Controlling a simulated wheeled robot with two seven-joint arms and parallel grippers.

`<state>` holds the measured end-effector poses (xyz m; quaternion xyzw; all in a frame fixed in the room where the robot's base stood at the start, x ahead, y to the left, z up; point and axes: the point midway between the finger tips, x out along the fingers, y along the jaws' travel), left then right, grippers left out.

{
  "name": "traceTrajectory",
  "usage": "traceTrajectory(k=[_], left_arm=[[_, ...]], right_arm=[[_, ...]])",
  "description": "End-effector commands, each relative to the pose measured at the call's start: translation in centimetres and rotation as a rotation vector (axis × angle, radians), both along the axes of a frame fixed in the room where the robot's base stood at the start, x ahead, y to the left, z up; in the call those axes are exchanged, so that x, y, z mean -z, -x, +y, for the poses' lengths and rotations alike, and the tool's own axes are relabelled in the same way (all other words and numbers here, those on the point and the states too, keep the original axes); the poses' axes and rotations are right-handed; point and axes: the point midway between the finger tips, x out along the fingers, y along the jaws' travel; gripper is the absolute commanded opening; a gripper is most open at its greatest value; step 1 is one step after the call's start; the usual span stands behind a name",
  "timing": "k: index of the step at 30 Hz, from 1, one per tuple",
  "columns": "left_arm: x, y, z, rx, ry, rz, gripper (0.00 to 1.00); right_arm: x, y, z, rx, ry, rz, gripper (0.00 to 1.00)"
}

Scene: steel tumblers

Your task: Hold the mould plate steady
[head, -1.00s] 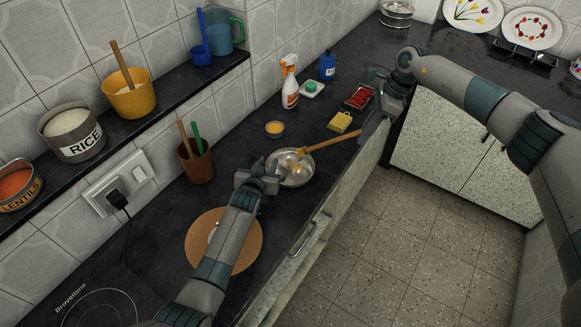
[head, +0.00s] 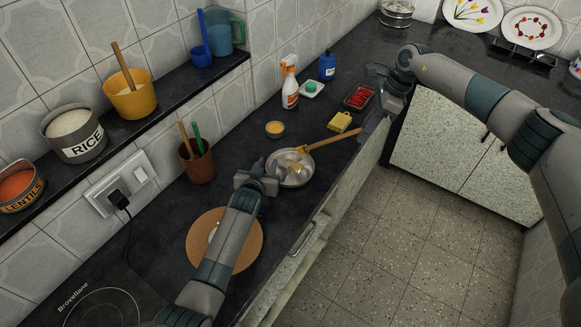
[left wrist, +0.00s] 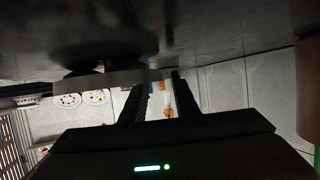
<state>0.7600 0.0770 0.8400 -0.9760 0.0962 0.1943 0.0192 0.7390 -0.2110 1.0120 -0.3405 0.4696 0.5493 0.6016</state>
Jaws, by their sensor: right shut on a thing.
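The round steel mould plate (head: 292,183) sits on the dark counter, with shiny shapes inside it that I cannot make out. My left gripper (head: 267,180) is at the plate's left edge. In the left wrist view its two fingers (left wrist: 158,82) stand apart, by a grey edge (left wrist: 110,80); contact is unclear. A tool with a wooden handle (head: 332,141) reaches over the plate from the upper right; its head is hard to make out. My right gripper (head: 367,128) is shut on the handle's far end.
A yellow sponge (head: 340,122), a red-filled tray (head: 359,97), a small yellow bowl (head: 274,129) and a spray bottle (head: 290,90) stand behind the plate. A brown utensil pot (head: 197,162) is at left. A round brown board (head: 197,240) lies under my left arm.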

Motion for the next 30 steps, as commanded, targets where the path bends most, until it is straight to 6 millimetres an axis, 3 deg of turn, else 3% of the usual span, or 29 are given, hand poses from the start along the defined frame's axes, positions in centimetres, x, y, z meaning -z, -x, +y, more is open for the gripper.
traceTrajectory(k=[15,16,19,30], left_arm=[[0.27,-0.67,-0.13,0.0,0.0,0.0,0.28],[0.27,-0.67,-0.13,0.0,0.0,0.0,0.25],[0.27,-0.67,-0.13,0.0,0.0,0.0,0.01],[0.29,-0.67,-0.13,0.0,0.0,0.0,0.0]], right_arm=[[0.54,0.0,0.01,0.0,0.0,0.0,0.0],[0.54,0.0,0.01,0.0,0.0,0.0,0.0],[0.54,0.0,0.01,0.0,0.0,0.0,0.0],[0.55,0.0,0.01,0.0,0.0,0.0,0.0]])
